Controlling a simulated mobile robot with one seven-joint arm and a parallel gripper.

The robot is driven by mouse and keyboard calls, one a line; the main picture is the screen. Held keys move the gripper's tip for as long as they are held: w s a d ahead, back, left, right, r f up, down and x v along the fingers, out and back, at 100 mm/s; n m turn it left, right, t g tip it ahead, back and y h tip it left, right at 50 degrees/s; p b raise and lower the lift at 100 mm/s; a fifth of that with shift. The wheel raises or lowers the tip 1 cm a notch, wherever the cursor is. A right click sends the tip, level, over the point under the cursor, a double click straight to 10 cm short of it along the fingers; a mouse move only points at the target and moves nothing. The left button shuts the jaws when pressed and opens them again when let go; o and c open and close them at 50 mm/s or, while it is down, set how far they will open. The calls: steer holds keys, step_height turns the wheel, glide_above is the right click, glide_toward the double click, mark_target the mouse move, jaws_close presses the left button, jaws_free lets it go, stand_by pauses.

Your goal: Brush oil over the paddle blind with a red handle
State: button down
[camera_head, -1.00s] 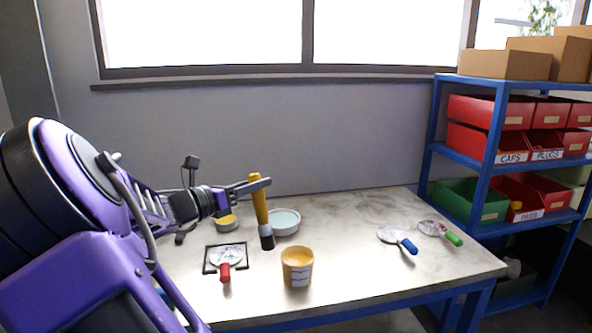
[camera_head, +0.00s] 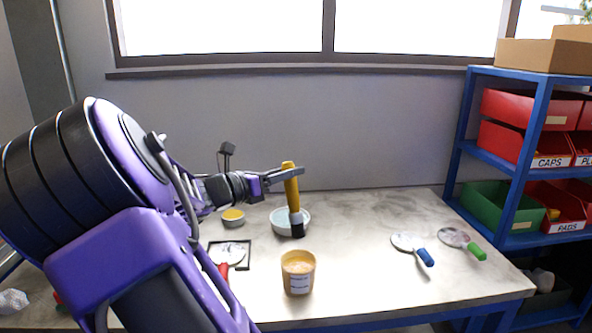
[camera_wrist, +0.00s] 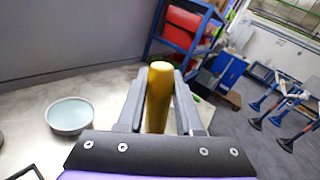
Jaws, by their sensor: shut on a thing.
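The paddle blind with a red handle (camera_head: 227,256) lies flat inside a black square outline on the bench, partly hidden by my arm. My gripper (camera_head: 291,171) is shut on the yellow handle of a brush (camera_head: 291,185). The brush hangs nearly upright, its dark bristles pointing down, above the bench to the right of the red-handled blind. The wrist view shows the brush handle (camera_wrist: 158,95) between the two fingers. An orange-yellow tub (camera_head: 298,273), open on top with a yellowish content, stands in front of the brush. Its label is too small to read.
A white bowl with pale blue content (camera_head: 279,222) stands just behind the brush. A small bowl with yellow content (camera_head: 233,217) is to its left. Paddle blinds with blue (camera_head: 426,257) and green (camera_head: 476,252) handles lie at right. A blue shelf (camera_head: 533,160) stands beyond.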

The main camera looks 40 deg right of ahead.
mark_target(289, 187)
steer(key=shift+d, duration=0.15)
steer(key=shift+f, duration=0.2)
step_height(289, 187, down, 6)
steer(key=b, duration=0.7)
steer(key=shift+f, duration=2.05)
steer(key=shift+r, duration=0.15)
step_height(289, 187, up, 6)
steer(key=p, duration=0.7)
steer(key=shift+r, duration=0.1)
